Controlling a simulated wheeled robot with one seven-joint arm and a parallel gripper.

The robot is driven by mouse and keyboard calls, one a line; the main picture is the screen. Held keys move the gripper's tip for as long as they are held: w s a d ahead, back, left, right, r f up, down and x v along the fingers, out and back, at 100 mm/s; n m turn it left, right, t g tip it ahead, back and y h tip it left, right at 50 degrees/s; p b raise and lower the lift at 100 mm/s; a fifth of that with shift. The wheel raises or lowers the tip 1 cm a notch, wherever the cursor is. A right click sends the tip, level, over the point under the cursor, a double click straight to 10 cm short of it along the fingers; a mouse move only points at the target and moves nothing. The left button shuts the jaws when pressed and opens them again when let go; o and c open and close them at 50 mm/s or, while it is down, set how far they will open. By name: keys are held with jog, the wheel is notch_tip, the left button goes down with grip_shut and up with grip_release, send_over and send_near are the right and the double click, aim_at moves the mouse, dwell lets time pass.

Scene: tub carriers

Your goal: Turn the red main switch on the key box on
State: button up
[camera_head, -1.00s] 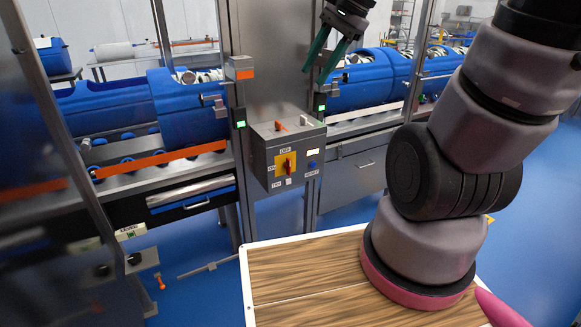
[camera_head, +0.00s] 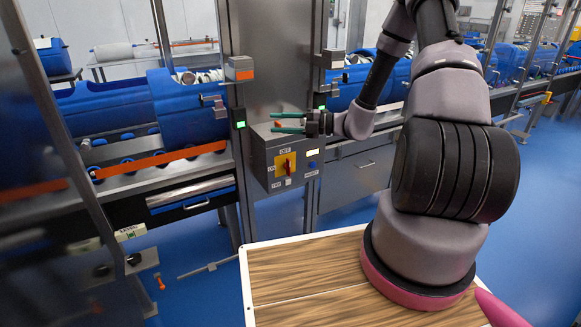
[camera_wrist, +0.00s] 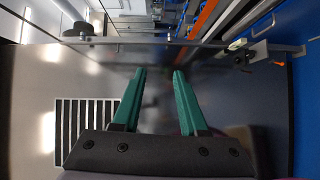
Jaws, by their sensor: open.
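The grey key box (camera_head: 262,160) hangs on the steel column in the middle of the head view. On its front is the red main switch (camera_head: 287,163) on a yellow plate, with labels around it including OFF above and ON at the left. The exact angle of its handle is too small to tell. My gripper (camera_head: 274,122) is open and empty, its teal fingers pointing left across the top of the box, above the switch. The fingers partly cover the top of the box. In the wrist view my open fingers (camera_wrist: 160,73) show nothing between them, and the switch cannot be made out.
A small blue button (camera_head: 312,165) is right of the switch on the box front. A blue tub (camera_head: 185,108) lies on the left line behind an orange rail (camera_head: 160,160). A wood-topped surface (camera_head: 300,285) is in front, and blue floor is open below the box.

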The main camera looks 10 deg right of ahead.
jog(key=w+d+f+m+t+h, duration=0.2)
jog(key=d+f+m+t, duration=0.15)
jog(key=f+m, duration=0.4)
jog(key=w+d+f+m+t+h, duration=0.25)
jog(key=f+m+t, duration=0.3)
jog(key=m, duration=0.35)
jog(key=m+t+h, duration=0.2)
jog(key=m+h, duration=0.5)
jog(key=m, duration=0.5)
send_near(290, 165)
jog(key=x, duration=0.9)
jog(key=shift+w+a, duration=0.1)
jog(key=shift+w, duration=0.25)
grip_shut()
